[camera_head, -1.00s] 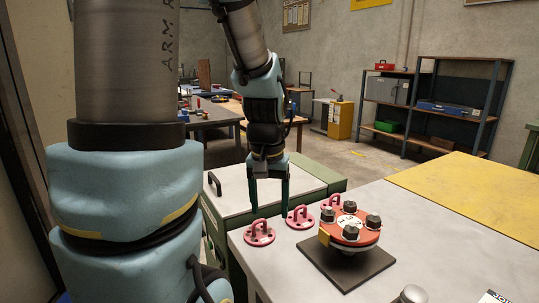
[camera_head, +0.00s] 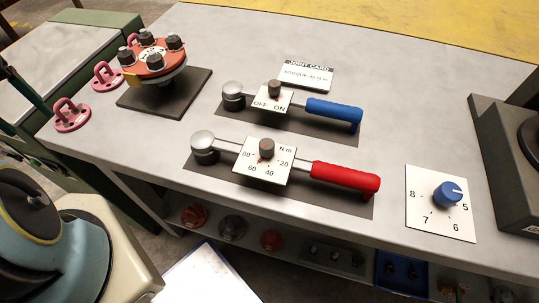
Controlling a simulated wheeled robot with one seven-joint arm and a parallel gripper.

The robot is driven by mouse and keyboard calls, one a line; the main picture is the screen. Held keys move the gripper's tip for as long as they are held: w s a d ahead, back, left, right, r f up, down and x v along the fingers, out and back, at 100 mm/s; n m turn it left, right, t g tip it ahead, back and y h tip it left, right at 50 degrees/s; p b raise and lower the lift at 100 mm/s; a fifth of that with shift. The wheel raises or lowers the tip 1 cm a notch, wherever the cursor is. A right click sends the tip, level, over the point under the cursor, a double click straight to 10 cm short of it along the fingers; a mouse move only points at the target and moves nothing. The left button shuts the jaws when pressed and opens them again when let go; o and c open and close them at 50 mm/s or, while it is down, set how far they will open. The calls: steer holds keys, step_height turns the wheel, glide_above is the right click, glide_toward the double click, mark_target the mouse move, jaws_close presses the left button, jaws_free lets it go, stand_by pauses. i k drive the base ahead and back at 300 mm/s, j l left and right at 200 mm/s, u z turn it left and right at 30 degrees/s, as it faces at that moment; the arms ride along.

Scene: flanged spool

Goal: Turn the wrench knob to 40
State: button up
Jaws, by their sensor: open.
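The red-handled wrench (camera_head: 343,177) lies on a dark mat on the grey bench. Its white dial plate (camera_head: 282,173) reads 20, 40, 60, 80 and N m. The dark wrench knob (camera_head: 267,146) stands on this plate; a small reddish mark shows at its lower left side, but its exact reading is too small to tell. My gripper (camera_head: 32,122) shows only partly at the left edge, with teal fingers apart, near the pink hooks and far left of the wrench. It is open, and nothing shows between the fingers.
A blue-handled wrench (camera_head: 333,111) with an OFF/ON knob lies behind. A blue knob (camera_head: 447,194) on a 5-to-8 plate is at right. A red flanged spool (camera_head: 155,62) stands back left beside pink hooks (camera_head: 72,115). A joint card (camera_head: 307,76) lies behind the wrenches. A dark block (camera_head: 505,165) stands at right.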

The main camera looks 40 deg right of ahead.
mark_target(266, 146)
steer(key=j+z, duration=0.8)
steer(key=k+j+z, duration=0.15)
steer(key=j+z, duration=0.25)
steer(key=l, duration=0.1)
